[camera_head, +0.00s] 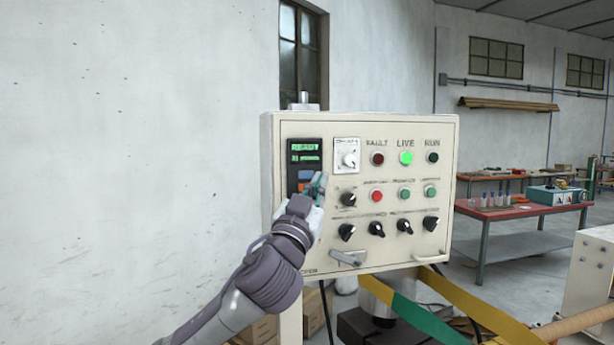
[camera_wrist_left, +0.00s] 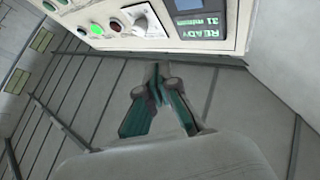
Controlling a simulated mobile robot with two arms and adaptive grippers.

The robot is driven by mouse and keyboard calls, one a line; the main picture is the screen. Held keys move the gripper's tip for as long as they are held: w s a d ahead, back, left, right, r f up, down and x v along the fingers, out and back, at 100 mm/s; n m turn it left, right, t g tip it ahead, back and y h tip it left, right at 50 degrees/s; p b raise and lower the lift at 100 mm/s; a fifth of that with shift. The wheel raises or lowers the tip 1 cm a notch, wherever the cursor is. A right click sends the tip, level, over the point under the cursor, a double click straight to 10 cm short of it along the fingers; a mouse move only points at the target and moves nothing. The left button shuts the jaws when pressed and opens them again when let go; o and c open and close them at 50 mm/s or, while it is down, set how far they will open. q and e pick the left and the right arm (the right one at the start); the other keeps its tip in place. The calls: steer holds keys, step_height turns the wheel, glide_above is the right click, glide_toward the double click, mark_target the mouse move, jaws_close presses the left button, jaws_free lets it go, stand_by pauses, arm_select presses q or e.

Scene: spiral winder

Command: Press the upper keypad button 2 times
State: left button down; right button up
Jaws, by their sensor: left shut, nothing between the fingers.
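The keypad unit (camera_head: 305,152) is a dark module on the left side of the cream control panel, with a green display reading READY. A blue button (camera_head: 305,174) shows under the display, with a bit of orange below it. My left gripper (camera_head: 319,180) is shut and empty, its teal fingertips just right of the blue button in the head view. The arm and fingers hide the lower keypad. Whether the tips touch the panel cannot be told. In the left wrist view the closed fingertips (camera_wrist_left: 157,70) are below the tilted panel edge. The right gripper is not in view.
The control panel (camera_head: 440,215) carries several knobs, lamps and buttons; the LIVE lamp (camera_head: 406,158) glows green. A lever handle (camera_head: 346,258) sticks out at the lower left. A red-topped bench (camera_head: 520,211) stands at right. The left wall area is free.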

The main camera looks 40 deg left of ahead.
mark_target(309, 179)
arm_select(q)
steer(key=shift+w+a, duration=1.1)
steer(key=shift+a, duration=0.2)
steer(key=shift+w+a, duration=1.1)
steer(key=shift+a, duration=0.2)
steer(key=shift+w+a, duration=0.25)
steer(key=shift+a, duration=0.05)
steer(key=shift+w+a, duration=0.25)
steer(key=shift+a, duration=0.1)
steer(key=shift+s+d, duration=0.1)
stand_by(0.6)
steer(key=shift+s+d+f, duration=0.1)
steer(key=shift+s+d, duration=0.25)
steer(key=shift+d, duration=0.15)
steer(key=shift+s, duration=0.1)
